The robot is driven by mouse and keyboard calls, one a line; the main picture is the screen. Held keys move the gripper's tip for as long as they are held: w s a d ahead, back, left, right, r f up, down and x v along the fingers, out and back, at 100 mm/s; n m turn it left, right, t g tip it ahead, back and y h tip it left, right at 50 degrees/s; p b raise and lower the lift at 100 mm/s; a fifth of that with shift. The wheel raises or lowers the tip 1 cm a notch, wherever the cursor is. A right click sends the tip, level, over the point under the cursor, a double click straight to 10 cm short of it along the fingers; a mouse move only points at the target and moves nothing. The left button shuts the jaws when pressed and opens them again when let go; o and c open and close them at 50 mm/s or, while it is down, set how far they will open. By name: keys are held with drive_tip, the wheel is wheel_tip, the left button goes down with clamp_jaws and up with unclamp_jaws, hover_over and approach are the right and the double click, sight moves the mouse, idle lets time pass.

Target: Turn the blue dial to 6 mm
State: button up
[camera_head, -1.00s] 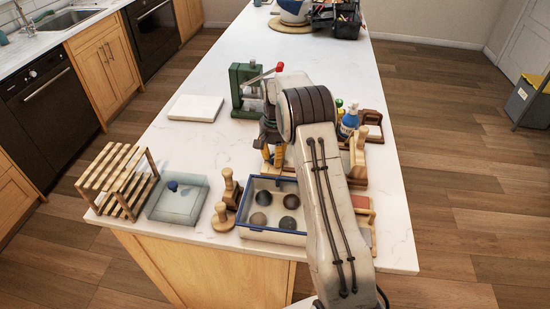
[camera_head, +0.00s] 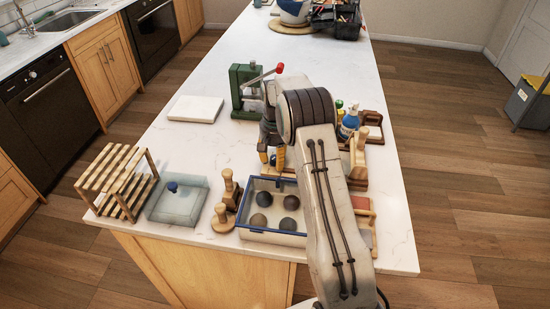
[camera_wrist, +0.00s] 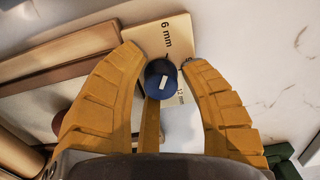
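The blue dial (camera_wrist: 161,79) is a round knob with a short white mark, seen from above in the wrist view. In the head view my gripper (camera_head: 272,158) points down behind the blue-rimmed tray, and my arm hides the dial.
The blue-rimmed tray (camera_head: 243,230) holds several dark balls. Wooden stamps (camera_head: 229,190), a lidded glass box (camera_head: 178,203) and a wooden rack (camera_head: 122,180) stand to its left. A green press (camera_head: 241,88) stands behind. Bottles (camera_head: 349,120) are at the right.

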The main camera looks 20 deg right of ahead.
sight(275, 157)
drive_tip(key=o, duration=0.3)
drive_tip(key=shift+w+r, duration=0.1)
wheel_tip(275, 157, up, 12)
idle(0.7)
idle(0.5)
